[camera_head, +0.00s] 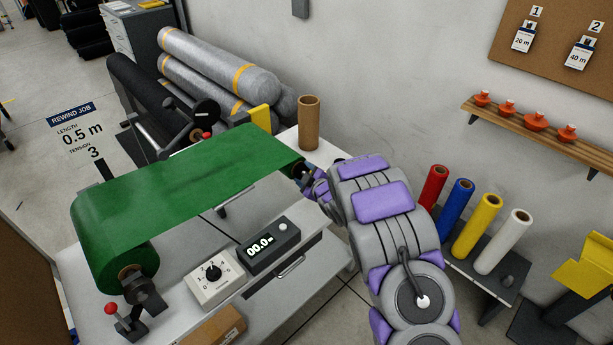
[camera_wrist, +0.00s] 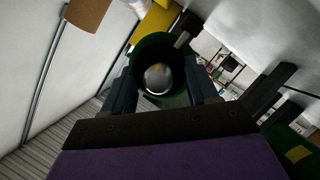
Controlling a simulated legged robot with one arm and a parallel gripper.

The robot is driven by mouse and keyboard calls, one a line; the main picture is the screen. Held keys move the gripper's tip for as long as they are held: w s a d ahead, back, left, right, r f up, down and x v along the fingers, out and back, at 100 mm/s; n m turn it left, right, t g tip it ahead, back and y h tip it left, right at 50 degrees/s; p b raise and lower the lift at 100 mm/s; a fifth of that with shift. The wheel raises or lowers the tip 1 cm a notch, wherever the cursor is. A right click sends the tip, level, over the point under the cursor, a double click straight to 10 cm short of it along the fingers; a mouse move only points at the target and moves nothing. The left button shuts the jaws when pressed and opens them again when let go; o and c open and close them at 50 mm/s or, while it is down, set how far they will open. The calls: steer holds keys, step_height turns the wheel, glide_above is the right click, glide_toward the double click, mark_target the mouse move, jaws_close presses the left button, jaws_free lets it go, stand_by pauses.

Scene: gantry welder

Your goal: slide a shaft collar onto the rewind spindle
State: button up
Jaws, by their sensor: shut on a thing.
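My gripper (camera_head: 306,179) is at the right end of the green sheet (camera_head: 190,180), where the rewind spindle would be, mostly hidden by the sheet and my arm. In the wrist view, my fingers (camera_wrist: 162,92) flank a dark green ring-shaped thing (camera_wrist: 143,56) and are shut on it. A shiny round metal end (camera_wrist: 158,78) shows inside the ring, apparently the spindle's end. I cannot tell whether the ring is a shaft collar or the end of a green roll, nor how far it sits over the metal end.
The green supply roll (camera_head: 118,265) is at the front left. A dial box (camera_head: 212,285) and a counter reading 00.0 (camera_head: 268,248) stand on the bench. A cardboard core (camera_head: 309,122) stands upright behind my gripper. Several orange knobbed pieces (camera_head: 536,120) sit on the wall shelf (camera_head: 570,148).

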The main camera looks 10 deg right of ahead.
steer(key=o, duration=1.2)
steer(key=p+v, duration=0.2)
steer(key=v, duration=1.5)
steer(key=shift+s+d, duration=0.1)
steer(key=shift+s, duration=0.05)
steer(key=shift+d, duration=0.1)
